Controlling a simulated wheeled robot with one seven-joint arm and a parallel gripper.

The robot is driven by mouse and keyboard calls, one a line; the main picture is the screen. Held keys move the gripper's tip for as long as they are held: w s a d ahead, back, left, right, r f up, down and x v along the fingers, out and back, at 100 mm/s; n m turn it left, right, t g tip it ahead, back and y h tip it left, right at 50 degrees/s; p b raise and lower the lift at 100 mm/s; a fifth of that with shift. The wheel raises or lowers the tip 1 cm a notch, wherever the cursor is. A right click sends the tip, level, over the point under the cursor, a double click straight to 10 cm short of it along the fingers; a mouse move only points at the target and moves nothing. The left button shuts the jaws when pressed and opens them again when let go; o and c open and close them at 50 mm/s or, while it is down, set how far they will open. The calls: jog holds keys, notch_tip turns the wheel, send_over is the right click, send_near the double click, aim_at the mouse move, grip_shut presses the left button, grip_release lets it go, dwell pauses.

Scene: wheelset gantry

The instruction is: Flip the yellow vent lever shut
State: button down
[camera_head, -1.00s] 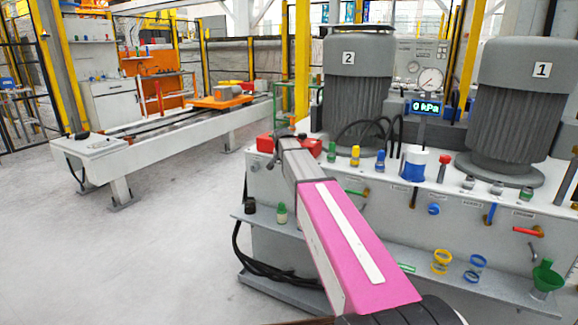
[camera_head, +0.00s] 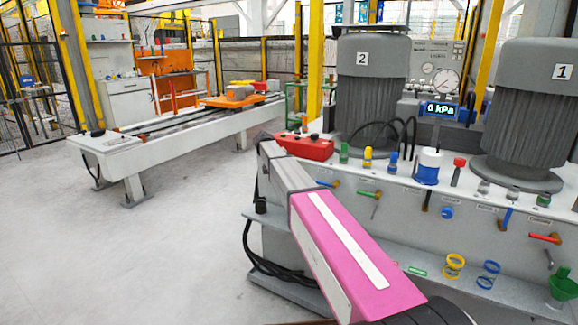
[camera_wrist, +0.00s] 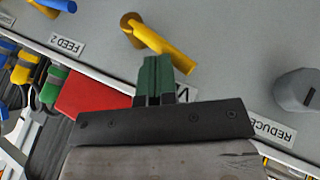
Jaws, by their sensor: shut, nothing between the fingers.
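The yellow lever (camera_wrist: 165,46) is in the upper middle of the wrist view. Its handle slants down and right from a round orange-yellow pivot on a grey panel. A label (camera_wrist: 184,97) starting with V is partly covered by my gripper. My gripper (camera_wrist: 155,62) shows its dark green fingers together and empty, with their tips just below the handle. I cannot tell whether they touch it. In the head view my gripper is hidden past the end of my arm, and I cannot make out this lever there.
In the wrist view, a grey knob (camera_wrist: 299,92) stands right of the lever, and a FEED 2 label (camera_wrist: 67,46) is left. A red box (camera_head: 305,147) and several coloured fittings stand on the cabinet top. Open floor (camera_head: 120,250) lies left.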

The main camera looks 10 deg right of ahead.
jog(key=shift+w+a+f, duration=0.2)
jog(key=shift+a+f, duration=0.1)
jog(key=shift+f, duration=0.25)
jog(key=shift+w+a+f, duration=0.2)
jog(key=shift+a+f, duration=0.05)
jog(key=shift+f, duration=0.3)
jog(key=shift+a+f, duration=0.1)
jog(key=shift+f, duration=0.15)
